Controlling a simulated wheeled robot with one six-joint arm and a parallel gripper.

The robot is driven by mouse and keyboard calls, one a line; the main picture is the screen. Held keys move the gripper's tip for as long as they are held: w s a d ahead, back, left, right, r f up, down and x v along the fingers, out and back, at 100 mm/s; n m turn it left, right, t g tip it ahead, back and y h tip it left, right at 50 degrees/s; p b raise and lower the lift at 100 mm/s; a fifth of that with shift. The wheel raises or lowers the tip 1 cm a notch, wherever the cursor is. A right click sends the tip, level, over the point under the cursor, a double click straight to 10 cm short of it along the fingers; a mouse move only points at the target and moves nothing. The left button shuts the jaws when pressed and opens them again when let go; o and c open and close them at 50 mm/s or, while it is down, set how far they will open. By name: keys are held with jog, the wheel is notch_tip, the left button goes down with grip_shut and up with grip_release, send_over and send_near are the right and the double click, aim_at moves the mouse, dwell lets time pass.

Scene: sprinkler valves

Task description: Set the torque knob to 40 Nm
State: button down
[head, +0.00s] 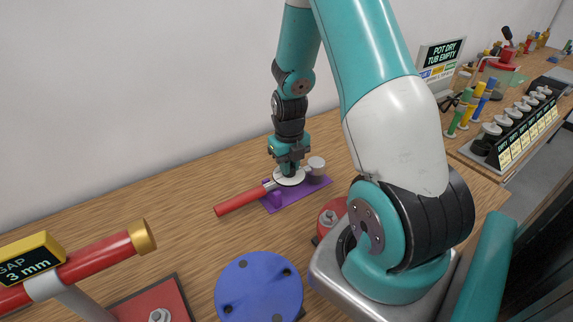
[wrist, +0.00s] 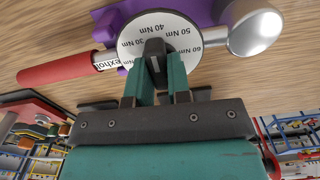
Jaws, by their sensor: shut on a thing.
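A torque wrench with a red handle (head: 238,201) and a silver round head (head: 316,164) rests on a purple holder (head: 313,188). Its white dial (wrist: 187,30) is printed with 30, 40, 50 and 60 Nm, upside down in the wrist view. A black torque knob (wrist: 154,47) stands at the dial's middle. My gripper (head: 289,168) reaches down onto the dial; its teal fingers (wrist: 163,80) are shut on the knob. The knob's far end is near the 30 and 40 Nm labels; I cannot tell its exact setting. The fingers hide the dial's near part.
A blue round flange (head: 258,287) and a red pipe with a gold end (head: 100,250) are at the front. A black rack with several valves (head: 515,128) stands at the right. Bare wood table lies left of the wrench.

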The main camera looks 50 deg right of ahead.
jog(key=c, duration=1)
grip_release()
notch_tip(320, 180, up, 6)
jog(key=p, duration=0.5)
jog(key=shift+r, duration=0.1)
